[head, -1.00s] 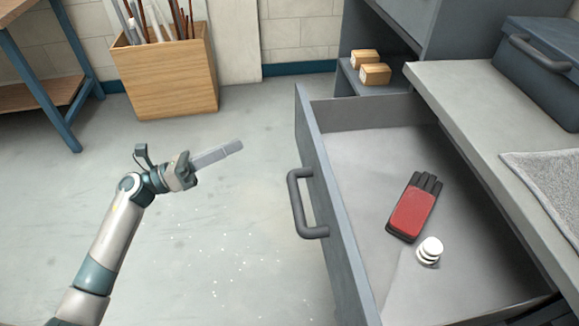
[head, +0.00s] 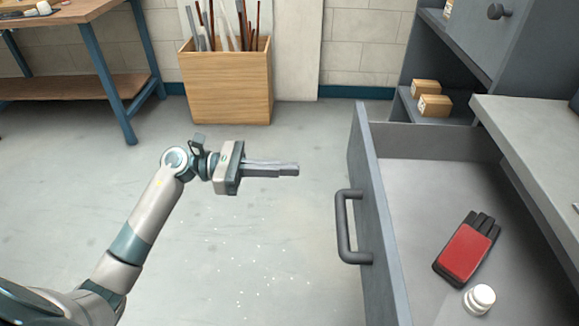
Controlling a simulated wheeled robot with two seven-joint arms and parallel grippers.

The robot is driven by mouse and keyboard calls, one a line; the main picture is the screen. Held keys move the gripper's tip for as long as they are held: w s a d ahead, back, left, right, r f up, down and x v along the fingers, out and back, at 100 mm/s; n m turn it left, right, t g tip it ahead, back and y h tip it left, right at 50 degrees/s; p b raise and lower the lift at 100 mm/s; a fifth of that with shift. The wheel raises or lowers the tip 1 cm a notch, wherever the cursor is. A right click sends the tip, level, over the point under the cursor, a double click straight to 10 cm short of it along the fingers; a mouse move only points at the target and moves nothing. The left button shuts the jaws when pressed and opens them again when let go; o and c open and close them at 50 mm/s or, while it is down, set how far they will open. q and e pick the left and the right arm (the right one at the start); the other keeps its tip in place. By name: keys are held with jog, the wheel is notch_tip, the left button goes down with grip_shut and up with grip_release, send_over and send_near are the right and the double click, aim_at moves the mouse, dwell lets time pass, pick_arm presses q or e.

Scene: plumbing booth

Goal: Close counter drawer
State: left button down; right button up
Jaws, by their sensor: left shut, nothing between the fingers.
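The grey counter drawer (head: 384,240) is pulled well out from under the counter (head: 525,112) at the right. Its dark bar handle (head: 343,228) is on the front panel, facing left. Inside the drawer lie a red and black glove (head: 466,252) and a small stack of white round pieces (head: 479,299). My left gripper (head: 297,169) is shut and empty, pointing right. It is in front of the drawer front, left of the handle and apart from it. My right gripper is out of view.
A wooden bin (head: 228,88) with rods stands by the back wall. A workbench (head: 75,52) with blue legs is at the far left. Small cardboard boxes (head: 430,100) sit on a shelf behind the drawer.

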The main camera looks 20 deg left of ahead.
pick_arm(q)
jog(key=p, duration=0.1)
send_near(357, 171)
jog(key=x, duration=0.5)
jog(key=shift+w+d, duration=0.2)
jog(key=shift+d, duration=0.5)
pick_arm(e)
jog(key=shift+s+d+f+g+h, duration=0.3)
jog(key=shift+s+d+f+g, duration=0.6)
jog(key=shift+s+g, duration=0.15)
pick_arm(q)
jog(key=shift+d, duration=0.15)
